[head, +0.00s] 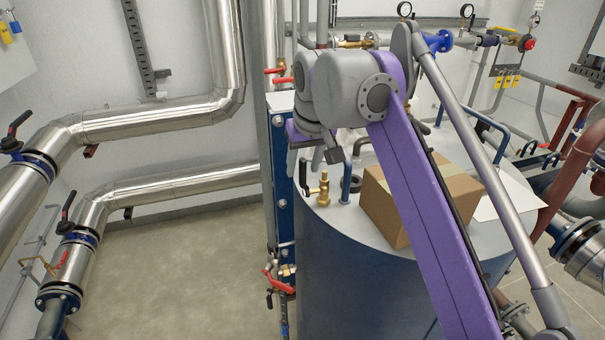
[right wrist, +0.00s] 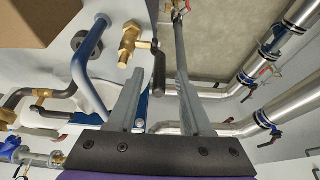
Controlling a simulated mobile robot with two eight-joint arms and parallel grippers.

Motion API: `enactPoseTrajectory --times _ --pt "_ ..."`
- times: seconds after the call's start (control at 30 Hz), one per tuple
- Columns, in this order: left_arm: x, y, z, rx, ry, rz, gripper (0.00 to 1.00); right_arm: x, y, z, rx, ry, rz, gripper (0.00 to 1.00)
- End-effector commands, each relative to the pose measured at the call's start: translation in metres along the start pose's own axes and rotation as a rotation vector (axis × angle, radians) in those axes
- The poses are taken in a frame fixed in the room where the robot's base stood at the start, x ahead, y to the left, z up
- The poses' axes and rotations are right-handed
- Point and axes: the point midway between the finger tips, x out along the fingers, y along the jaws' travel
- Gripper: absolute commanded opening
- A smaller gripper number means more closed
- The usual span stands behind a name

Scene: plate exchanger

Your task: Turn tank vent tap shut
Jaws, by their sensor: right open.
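The tank vent tap (head: 323,190) is a small brass tap standing on the light top of the blue tank (head: 345,240), near its left edge. Its black lever (head: 304,174) rises at the tap's left side. In the right wrist view the brass tap body (right wrist: 130,45) is beyond the fingertips, and the black lever (right wrist: 158,68) appears in the gap between the fingers. My right gripper (head: 325,158) is open and just above the tap; the fingers are partly hidden by the wrist in the head view. The right wrist view shows both fingers (right wrist: 157,55) apart. My left gripper is not in view.
A cardboard box (head: 387,205) sits on the tank top right of the tap, behind my purple arm. A blue bent pipe (head: 347,180) stands close beside the tap. A blue plate frame (head: 282,190) is left of the tank. The floor (head: 185,270) at left is clear.

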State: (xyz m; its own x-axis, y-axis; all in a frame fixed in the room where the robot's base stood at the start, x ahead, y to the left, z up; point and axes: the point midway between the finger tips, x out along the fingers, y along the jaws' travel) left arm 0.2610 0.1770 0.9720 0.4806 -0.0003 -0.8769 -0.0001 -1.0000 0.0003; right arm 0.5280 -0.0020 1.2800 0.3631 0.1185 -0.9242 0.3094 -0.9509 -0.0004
Motion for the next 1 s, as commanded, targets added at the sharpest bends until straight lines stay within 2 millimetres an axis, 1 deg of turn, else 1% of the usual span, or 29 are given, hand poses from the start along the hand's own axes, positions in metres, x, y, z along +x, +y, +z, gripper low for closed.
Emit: enactPoseTrajectory --times 0.03,0.2,0.5,0.77,0.8,1.0 --pt "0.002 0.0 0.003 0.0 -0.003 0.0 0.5 0.008 0.0 0.001 0.0 -0.001 0.0 0.5" --pt "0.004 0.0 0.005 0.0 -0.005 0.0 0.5 0.019 0.0 0.0 0.0 0.0 0.0 0.5" --pt "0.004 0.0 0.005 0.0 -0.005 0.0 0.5 0.02 0.0 0.0 0.0 0.001 0.001 0.5" --pt "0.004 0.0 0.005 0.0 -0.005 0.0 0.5 0.02 0.0 0.0 0.0 0.001 0.001 0.03" --pt "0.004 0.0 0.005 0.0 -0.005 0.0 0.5 0.02 0.0 0.0 0.0 0.001 0.001 0.0" --pt "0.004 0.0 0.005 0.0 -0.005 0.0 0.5 0.02 0.0 0.0 0.0 0.0 0.001 0.0"
